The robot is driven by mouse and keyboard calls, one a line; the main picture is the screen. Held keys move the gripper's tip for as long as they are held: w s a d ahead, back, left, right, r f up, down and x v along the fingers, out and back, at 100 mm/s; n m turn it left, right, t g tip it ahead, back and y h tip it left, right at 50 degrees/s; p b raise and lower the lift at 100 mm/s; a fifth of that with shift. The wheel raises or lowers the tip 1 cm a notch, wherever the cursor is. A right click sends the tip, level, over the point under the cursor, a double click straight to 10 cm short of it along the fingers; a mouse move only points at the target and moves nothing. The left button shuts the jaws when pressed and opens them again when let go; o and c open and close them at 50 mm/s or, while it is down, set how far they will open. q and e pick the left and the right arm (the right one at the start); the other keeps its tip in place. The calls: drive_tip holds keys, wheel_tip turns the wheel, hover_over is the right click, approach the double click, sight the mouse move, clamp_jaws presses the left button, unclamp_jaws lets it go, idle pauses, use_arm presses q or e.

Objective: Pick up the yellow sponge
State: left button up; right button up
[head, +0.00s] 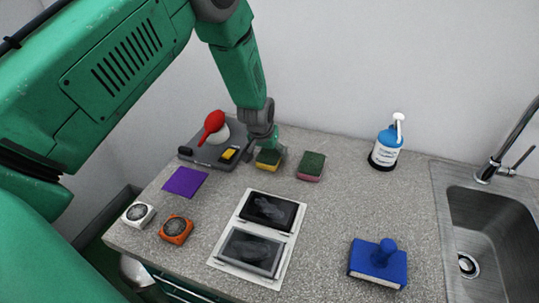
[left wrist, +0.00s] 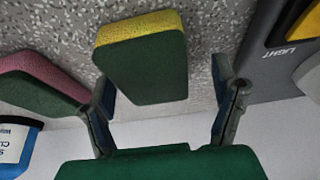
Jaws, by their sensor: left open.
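The yellow sponge (head: 264,164), with a dark green top, lies on the speckled counter (head: 340,205) at the back. In the left wrist view the yellow sponge (left wrist: 144,62) sits ahead of my fingers, its green face toward the camera. My left gripper (head: 268,146) is right above it in the head view. In the left wrist view the left gripper (left wrist: 166,96) is open, with one finger on each side of the sponge's near end. I cannot tell whether either finger touches it. My right gripper is not in view.
A pink and green sponge (head: 311,166) lies close on the right. A framed pair of black panels (head: 258,235) lies in front. A blue bottle (head: 386,148) stands farther right.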

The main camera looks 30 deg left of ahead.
use_arm(q)
drive_tip(key=shift+w+f, duration=0.2)
drive_tip(key=shift+f, duration=0.3)
drive_tip(key=shift+s+d+r, duration=0.1)
drive_tip(key=shift+d+r, duration=0.2)
drive_tip(key=shift+d, duration=0.45)
drive_tip(key=shift+a+f, duration=0.45)
drive_tip(key=shift+a, duration=0.3)
drive_tip(key=shift+d+r, duration=0.15)
drive_tip(key=shift+d, duration=0.25)
drive_tip(key=c, duration=0.8)
drive_tip(key=shift+d, duration=0.15)
drive_tip(key=shift+c, duration=0.2)
